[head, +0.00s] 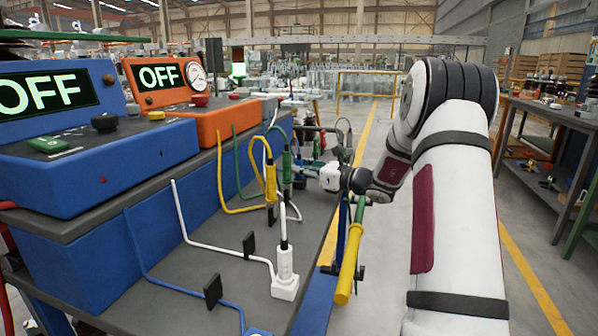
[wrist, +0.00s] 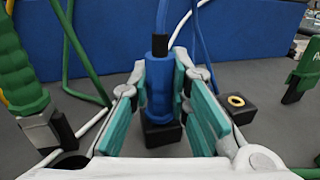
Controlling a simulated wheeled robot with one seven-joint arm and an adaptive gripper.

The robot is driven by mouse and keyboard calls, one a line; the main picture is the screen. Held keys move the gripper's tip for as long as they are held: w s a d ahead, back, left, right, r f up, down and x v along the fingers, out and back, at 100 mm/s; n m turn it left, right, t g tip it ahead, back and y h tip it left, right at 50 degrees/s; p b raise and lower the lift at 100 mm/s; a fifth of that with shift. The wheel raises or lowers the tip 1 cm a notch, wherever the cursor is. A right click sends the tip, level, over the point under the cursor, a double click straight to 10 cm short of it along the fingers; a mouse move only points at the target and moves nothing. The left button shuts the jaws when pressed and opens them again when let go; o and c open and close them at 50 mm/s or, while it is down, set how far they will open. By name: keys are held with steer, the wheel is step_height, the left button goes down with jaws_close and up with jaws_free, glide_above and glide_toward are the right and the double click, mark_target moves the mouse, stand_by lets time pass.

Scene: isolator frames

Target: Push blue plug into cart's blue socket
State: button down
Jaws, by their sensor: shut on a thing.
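In the wrist view, the blue plug (wrist: 159,88) stands upright with a blue cable rising from its top. The teal fingers of my gripper (wrist: 163,92) are shut on its sides. A black block (wrist: 162,136) shows below the plug; whether the two touch, I cannot tell. In the head view, my gripper (head: 305,172) is at the far part of the grey bench, behind the yellow plug, and the blue plug is not clear there. A blue block (head: 258,332), possibly the blue socket, is cut off at the bottom edge, at the end of a blue cable.
A white plug (head: 284,262) stands in a white socket (head: 285,289) on the bench. A yellow plug (head: 270,184) and a green plug (head: 287,168) stand near my gripper. A green plug (wrist: 22,85) is also close on the left in the wrist view. Black cable clips (head: 212,290) stick up.

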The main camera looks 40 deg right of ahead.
mark_target(300, 160)
steer(key=shift+r, duration=0.5)
step_height(300, 160, up, 3)
steer(key=shift+s+f+p, duration=0.1)
steer(key=shift+s+p, duration=0.05)
steer(key=shift+p, duration=0.9)
steer(key=s+a+r+p, duration=0.1)
steer(key=s+a+p, duration=0.2)
steer(key=s, duration=1.1)
steer(key=a, duration=0.3)
steer(key=shift+s, duration=0.25)
steer(key=shift+a, duration=0.1)
